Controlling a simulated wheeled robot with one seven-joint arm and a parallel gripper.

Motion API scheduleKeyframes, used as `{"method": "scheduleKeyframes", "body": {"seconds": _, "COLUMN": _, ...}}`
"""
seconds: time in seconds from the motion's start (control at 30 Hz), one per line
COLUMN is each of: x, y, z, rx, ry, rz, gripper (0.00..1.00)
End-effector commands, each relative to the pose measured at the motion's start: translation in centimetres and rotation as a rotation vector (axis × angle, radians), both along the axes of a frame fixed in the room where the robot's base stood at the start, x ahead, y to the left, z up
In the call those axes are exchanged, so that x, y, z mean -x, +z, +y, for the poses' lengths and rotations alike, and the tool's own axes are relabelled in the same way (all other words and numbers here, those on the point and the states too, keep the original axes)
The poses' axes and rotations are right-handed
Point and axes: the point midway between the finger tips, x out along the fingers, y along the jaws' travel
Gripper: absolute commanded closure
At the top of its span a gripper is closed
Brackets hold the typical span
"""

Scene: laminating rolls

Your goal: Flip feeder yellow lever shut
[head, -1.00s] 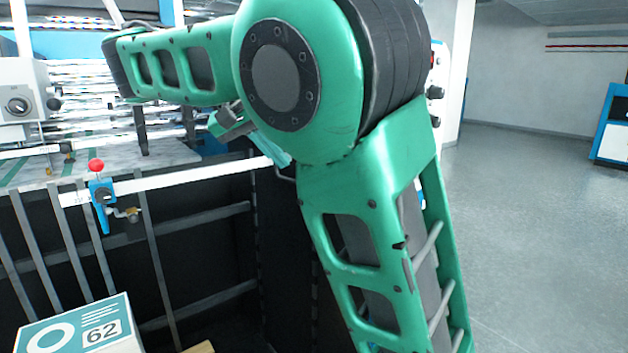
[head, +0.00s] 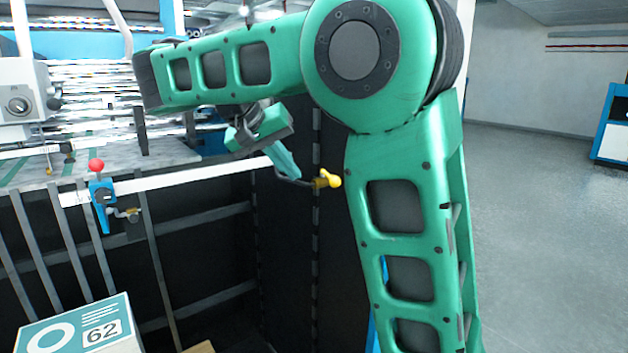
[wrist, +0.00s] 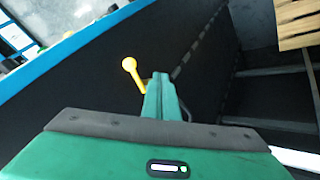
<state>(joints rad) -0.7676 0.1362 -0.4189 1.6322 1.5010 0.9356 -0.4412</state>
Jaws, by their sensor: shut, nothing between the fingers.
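The yellow lever (head: 328,180) shows in the head view just left of my upright green arm link, by the dark wall of the feeder. It also shows in the wrist view (wrist: 131,70), its round knob up and to the left, its base partly hidden behind my fingers. My gripper (head: 288,166) hangs from the wrist to the left of the lever in the head view. In the wrist view its fingers (wrist: 163,88) are closed together and empty, just right of the lever. I cannot tell whether they touch it.
A blue clamp with a red knob (head: 96,166) sits on the white rail (head: 190,181) at left. A box marked 62 (head: 82,328) stands low at the front left. A wooden pallet (wrist: 296,22) shows in the wrist view. Open floor (head: 540,210) lies to the right.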

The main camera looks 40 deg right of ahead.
Motion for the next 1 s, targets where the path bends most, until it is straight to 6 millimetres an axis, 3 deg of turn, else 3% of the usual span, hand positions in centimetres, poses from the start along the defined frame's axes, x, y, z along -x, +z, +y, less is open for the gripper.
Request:
{"method": "scheduleKeyframes", "body": {"seconds": 0.57, "x": -0.2, "y": -2.1, "z": -1.9, "rx": 0.0, "ry": -0.002, "rz": -0.002, "gripper": 1.0}}
{"method": "scheduleKeyframes", "body": {"seconds": 0.7, "x": -0.4, "y": -4.2, "z": -3.6, "rx": 0.001, "ry": -0.002, "rz": 0.001, "gripper": 1.0}}
{"method": "scheduleKeyframes", "body": {"seconds": 1.0, "x": 1.2, "y": -3.2, "z": -6.3, "rx": 0.0, "ry": -0.001, "rz": -0.002, "gripper": 1.0}}
